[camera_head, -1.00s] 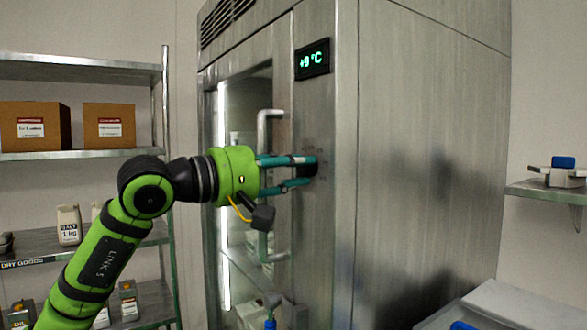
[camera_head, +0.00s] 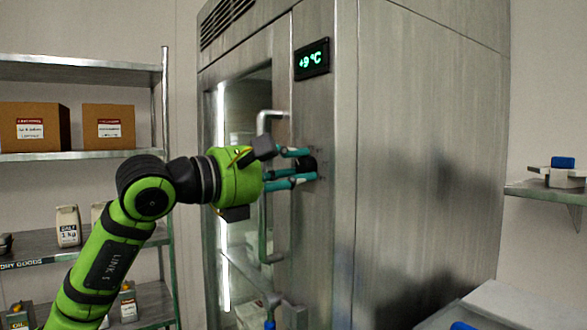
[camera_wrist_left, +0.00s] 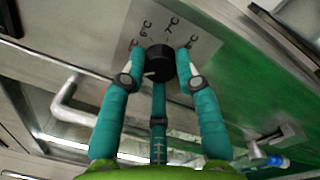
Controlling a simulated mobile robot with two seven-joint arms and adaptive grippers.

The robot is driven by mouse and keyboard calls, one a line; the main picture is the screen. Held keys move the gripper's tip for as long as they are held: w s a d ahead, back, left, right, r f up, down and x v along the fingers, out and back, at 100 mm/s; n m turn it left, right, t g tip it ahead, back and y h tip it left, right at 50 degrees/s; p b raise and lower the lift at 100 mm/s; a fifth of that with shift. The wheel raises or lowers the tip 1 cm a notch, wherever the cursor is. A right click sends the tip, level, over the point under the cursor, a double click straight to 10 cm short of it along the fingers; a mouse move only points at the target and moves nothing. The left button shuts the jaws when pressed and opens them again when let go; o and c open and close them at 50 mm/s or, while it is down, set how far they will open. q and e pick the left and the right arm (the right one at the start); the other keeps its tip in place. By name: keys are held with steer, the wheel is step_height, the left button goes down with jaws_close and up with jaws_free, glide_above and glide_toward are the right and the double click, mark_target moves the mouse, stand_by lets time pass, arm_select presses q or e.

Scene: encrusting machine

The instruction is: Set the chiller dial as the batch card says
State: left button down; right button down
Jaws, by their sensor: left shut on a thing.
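The chiller dial (camera_head: 306,164) is a black round knob on the steel front of the chiller, below a green display (camera_head: 311,59) that reads +9 °C. My left gripper (camera_head: 304,166) has its teal fingers closed around the dial. In the left wrist view the black dial (camera_wrist_left: 160,63) sits between the fingertips of the left gripper (camera_wrist_left: 159,68). A pale label plate (camera_wrist_left: 163,30) behind it carries °C markings, among them 6 and 7; others are partly covered. A light pointer mark shows on the dial's lower left. No readable batch card shows. My right gripper is out of view.
A bent door handle (camera_head: 262,190) stands out from the chiller close below and left of my left gripper. Shelves with boxes (camera_head: 108,126) are at the left. A small wall shelf (camera_head: 546,192) is at the right.

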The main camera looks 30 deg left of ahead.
arm_select(q)
steer(key=n, duration=0.4)
steer(key=shift+n, duration=1.7)
steer(key=shift+d+f, duration=0.1)
steer(key=c, duration=0.9)
jaws_free()
steer(key=shift+s, duration=0.1)
steer(key=v, duration=1.1)
steer(key=shift+s, duration=0.35)
